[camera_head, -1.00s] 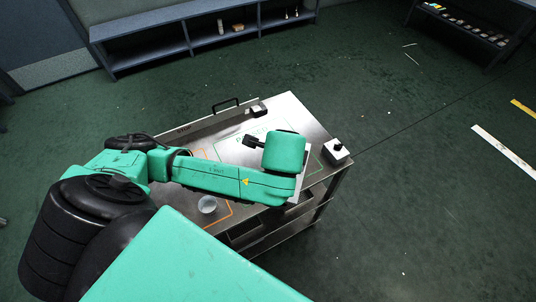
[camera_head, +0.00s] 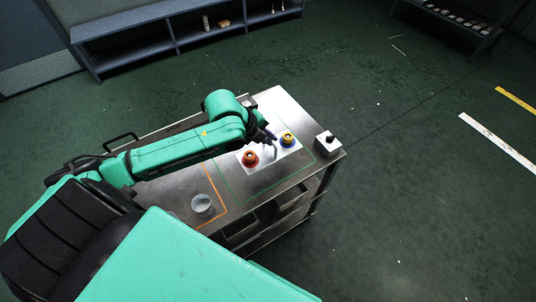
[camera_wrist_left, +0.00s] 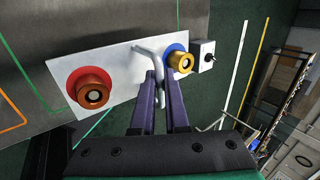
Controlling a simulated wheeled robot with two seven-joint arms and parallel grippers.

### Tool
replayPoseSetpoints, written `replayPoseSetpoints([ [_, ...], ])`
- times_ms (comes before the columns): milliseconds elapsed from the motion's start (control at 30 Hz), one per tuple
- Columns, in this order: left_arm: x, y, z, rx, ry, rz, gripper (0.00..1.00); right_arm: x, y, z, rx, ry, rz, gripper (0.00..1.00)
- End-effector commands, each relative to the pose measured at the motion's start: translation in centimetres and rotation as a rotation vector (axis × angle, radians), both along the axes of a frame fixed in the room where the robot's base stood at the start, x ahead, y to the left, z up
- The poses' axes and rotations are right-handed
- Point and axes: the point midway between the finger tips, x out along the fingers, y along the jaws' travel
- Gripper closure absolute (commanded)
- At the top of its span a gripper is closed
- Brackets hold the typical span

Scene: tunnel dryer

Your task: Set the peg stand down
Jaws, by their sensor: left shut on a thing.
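The peg stand is a white plate (camera_head: 268,157) with a copper peg (camera_head: 250,158) on a red ring, a gold peg (camera_head: 287,140) on a blue ring and a pale bent handle between them. It also shows in the left wrist view (camera_wrist_left: 122,78). My left gripper (camera_head: 273,140) is over the middle of the plate. In the left wrist view its purple fingers (camera_wrist_left: 159,92) are shut on the handle. The plate is over the steel cart top (camera_head: 277,102), at the green outline. I cannot tell whether it touches. My right gripper is not in view.
A small box with a black knob (camera_head: 328,144) sits at the cart's right corner, close to the plate. A clear cup (camera_head: 202,205) stands within the orange outline, front left. Bare steel lies behind the plate.

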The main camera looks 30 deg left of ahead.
Motion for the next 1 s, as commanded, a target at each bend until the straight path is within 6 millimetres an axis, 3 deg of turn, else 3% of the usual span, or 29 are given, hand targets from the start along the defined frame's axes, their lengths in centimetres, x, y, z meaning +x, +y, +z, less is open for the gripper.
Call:
replayPoseSetpoints([
  [100, 0.0, -0.1, -3.0, -0.005, -0.002, 0.003, 1.0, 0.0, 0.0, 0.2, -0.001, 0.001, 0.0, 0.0],
  [400, 0.1, -0.1, -7.6, -0.003, -0.004, 0.002, 1.0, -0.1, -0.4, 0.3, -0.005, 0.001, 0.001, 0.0],
  [500, 0.1, -0.1, -8.7, -0.002, -0.006, 0.001, 1.0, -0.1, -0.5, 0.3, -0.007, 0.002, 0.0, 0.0],
  [667, 0.1, 0.0, -8.9, 0.0, -0.006, -0.001, 1.0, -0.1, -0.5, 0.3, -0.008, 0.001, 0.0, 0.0],
  [767, -0.1, 0.0, -9.1, 0.001, 0.001, -0.001, 0.61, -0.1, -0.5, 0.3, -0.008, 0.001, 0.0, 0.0],
  [1000, 0.0, 0.0, -9.0, 0.001, 0.0, 0.001, 0.58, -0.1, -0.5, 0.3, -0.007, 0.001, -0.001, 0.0],
])
